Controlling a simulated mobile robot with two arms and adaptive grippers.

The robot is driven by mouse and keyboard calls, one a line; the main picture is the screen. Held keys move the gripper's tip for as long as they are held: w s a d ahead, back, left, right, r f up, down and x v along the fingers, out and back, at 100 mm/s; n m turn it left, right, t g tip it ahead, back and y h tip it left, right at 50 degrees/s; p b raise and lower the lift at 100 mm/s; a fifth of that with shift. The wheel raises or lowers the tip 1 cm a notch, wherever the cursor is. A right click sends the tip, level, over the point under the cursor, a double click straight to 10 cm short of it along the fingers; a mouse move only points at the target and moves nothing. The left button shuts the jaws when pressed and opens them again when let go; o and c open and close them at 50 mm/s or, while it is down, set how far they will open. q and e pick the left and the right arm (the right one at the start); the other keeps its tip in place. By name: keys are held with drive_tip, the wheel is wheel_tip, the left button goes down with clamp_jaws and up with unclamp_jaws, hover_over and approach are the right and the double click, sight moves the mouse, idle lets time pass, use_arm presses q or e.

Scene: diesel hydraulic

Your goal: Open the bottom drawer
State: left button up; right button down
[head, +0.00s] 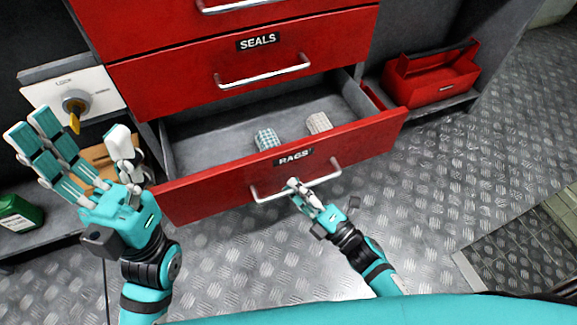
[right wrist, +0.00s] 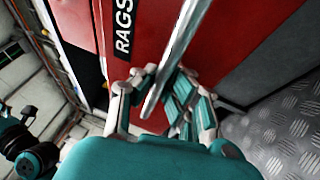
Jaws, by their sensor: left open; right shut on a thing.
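The bottom drawer (head: 225,186) is red, carries a RAGS label and stands pulled out from the cabinet, so its grey inside shows. Two rolled cloths, one teal checked (head: 267,139) and one pale (head: 318,123), lie in it. My right gripper (head: 298,190) is shut on the drawer's metal handle (head: 328,178). In the right wrist view its fingers wrap around the handle bar (right wrist: 178,50). My left gripper (head: 82,150) is open and empty, raised left of the drawer with its fingers spread.
The SEALS drawer (head: 190,78) above is shut. A red toolbox (head: 430,78) sits on a low shelf at the right. A white lock panel with a yellow key (head: 73,122) and a green container (head: 17,214) are at the left. Tread-plate floor (head: 420,190) is clear in front.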

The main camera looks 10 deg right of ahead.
drive_tip(key=shift+s+d+r, duration=0.1)
drive_tip(key=shift+s+d, duration=0.05)
drive_tip(key=shift+s, duration=0.45)
drive_tip(key=shift+s+d, duration=0.15)
drive_tip(key=shift+s, duration=0.4)
drive_tip(key=c, duration=1.3)
unclamp_jaws()
drive_tip(key=shift+c, duration=0.2)
drive_tip(key=v, duration=1.2)
